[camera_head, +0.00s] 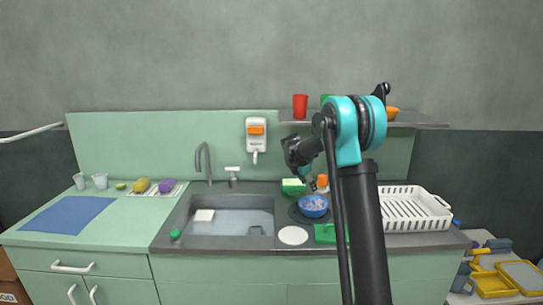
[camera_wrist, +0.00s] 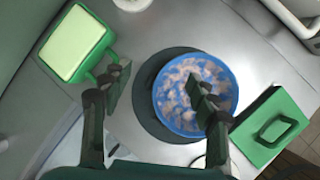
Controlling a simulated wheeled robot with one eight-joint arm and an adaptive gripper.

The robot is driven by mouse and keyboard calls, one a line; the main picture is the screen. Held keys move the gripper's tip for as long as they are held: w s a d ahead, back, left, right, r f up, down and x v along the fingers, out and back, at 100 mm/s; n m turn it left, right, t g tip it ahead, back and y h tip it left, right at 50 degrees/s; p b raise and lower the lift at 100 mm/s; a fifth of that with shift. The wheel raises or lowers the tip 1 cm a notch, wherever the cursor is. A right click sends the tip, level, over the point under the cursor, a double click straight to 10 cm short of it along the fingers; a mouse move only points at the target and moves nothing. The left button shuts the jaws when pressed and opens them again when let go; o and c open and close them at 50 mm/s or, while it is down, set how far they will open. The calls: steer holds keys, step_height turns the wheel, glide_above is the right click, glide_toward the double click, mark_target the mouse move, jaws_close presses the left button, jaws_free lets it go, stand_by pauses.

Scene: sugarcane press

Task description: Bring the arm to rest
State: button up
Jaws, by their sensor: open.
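My gripper (camera_wrist: 160,88) is open and empty in the wrist view, its two dark fingers spread wide apart. One finger shows in front of a blue bowl (camera_wrist: 177,112), which has pale mottled contents and stands on a dark round mat (camera_wrist: 147,108). In the head view my black and teal arm reaches up and bends over at the right of the sink. There the gripper (camera_head: 308,178) hangs above the blue bowl (camera_head: 313,212). Whether a finger touches the bowl cannot be told.
A green container with a pale top (camera_wrist: 76,44) lies left of the gripper, and a green lidded item (camera_wrist: 272,128) lies right. The head view shows the sink (camera_head: 232,222), faucet (camera_head: 204,160), white dish rack (camera_head: 412,212) and shelf with a red cup (camera_head: 300,106).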

steer(key=s+m, duration=0.2)
steer(key=s, duration=0.1)
steer(key=s+d+m, duration=0.1)
steer(key=s+m, duration=0.1)
steer(key=s, duration=0.2)
steer(key=s+d+m+y, duration=0.1)
steer(key=s, duration=0.3)
steer(key=shift+s+d+r+m, duration=0.15)
steer(key=shift+d+r+m, duration=0.05)
steer(key=shift+r+m, duration=0.2)
steer(key=s+m, duration=0.2)
steer(key=s, duration=0.2)
steer(key=s+m, duration=0.1)
steer(key=s, duration=0.2)
steer(key=s+d+f+m+y, duration=0.1)
steer(key=s+m, duration=0.1)
steer(key=s, duration=0.2)
steer(key=shift+s+d+f+m, duration=0.1)
steer(key=shift+s+m, duration=0.2)
steer(key=s+f+m, duration=0.3)
steer(key=s+m, duration=0.1)
steer(key=s, duration=0.4)
steer(key=s+f+m+y, duration=0.1)
steer(key=s+f+m, duration=0.2)
steer(key=s, duration=0.5)
steer(key=s+f+m+y, duration=0.1)
steer(key=s+f+m, duration=0.1)
steer(key=s+m, duration=0.3)
steer(key=s, duration=0.3)
steer(key=shift+s+a+f, duration=0.4)
